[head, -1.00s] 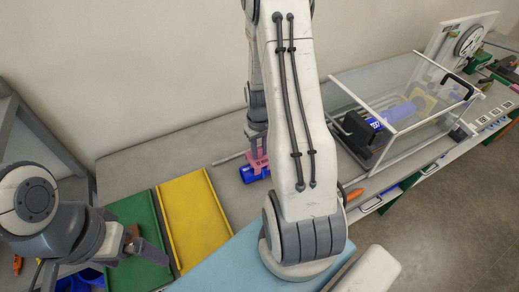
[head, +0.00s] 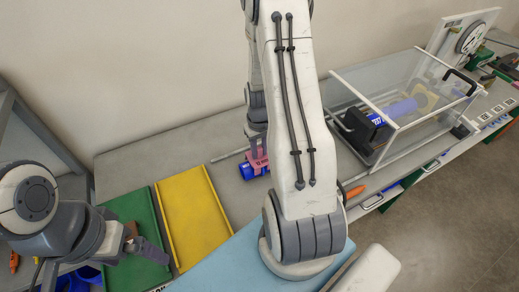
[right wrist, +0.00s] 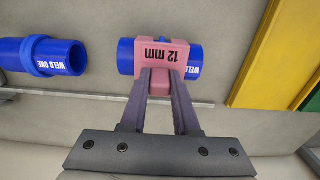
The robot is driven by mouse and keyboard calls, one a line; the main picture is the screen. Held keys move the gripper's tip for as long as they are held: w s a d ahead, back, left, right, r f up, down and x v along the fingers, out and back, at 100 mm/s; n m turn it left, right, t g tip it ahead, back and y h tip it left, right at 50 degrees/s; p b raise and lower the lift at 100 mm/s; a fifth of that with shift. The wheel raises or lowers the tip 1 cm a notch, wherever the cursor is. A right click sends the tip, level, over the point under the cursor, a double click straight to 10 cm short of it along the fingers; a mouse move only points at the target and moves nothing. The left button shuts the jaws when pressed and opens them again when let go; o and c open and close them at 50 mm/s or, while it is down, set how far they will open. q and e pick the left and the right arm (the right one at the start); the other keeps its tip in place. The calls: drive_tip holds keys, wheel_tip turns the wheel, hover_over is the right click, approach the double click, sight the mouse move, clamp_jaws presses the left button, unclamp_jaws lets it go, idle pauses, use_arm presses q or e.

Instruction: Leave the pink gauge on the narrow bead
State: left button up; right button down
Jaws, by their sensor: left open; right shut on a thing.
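The pink gauge (right wrist: 163,58), marked 12 mm, is held in my right gripper (right wrist: 161,88), which is shut on it. In the right wrist view it straddles a short blue pipe (right wrist: 126,57), whose ends show on both sides. The bead under the gauge is mostly hidden, so I cannot tell its width or how fully the gauge is seated. In the head view the gauge (head: 257,164) and the blue pipe (head: 247,171) show beside my right arm. A second blue pipe (right wrist: 45,55), marked WELD ONE, lies apart to the left. My left gripper (head: 142,243) is open above the green tray.
A green tray (head: 146,212) and a yellow tray (head: 195,215) lie on the grey bench (head: 130,167). A thin rod (right wrist: 95,97) lies near the pipes. A clear-walled enclosure (head: 375,75) with a blue part inside stands at the right. My right arm hides the bench's middle.

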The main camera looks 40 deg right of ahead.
drive_tip(key=shift+f, duration=0.35)
drive_tip(key=c, duration=0.6)
unclamp_jaws()
drive_tip(key=shift+r+b, duration=0.3)
drive_tip(key=shift+r, duration=0.35)
wheel_tip(320, 180, up, 9)
drive_tip(key=shift+r+b, duration=0.15)
drive_tip(key=shift+b, duration=0.65)
drive_tip(key=s+a+r+n+b, duration=0.1)
drive_tip(key=a+r+n+b, duration=0.2)
drive_tip(key=a, duration=1.4)
drive_tip(key=s+a+n, duration=0.2)
drive_tip(key=s+a, duration=0.2)
drive_tip(key=s, duration=0.1)
drive_tip(key=s+a+r+n, duration=0.1)
drive_tip(key=s+a+n, duration=0.1)
drive_tip(key=s+a, duration=0.3)
drive_tip(key=s+a+n+y, duration=0.1)
drive_tip(key=s+a+n, duration=0.1)
drive_tip(key=s+a, duration=0.2)
drive_tip(key=shift+s+a+r+n+b, duration=0.25)
drive_tip(key=shift+s+a+n+b, duration=0.15)
drive_tip(key=shift+s, duration=0.2)
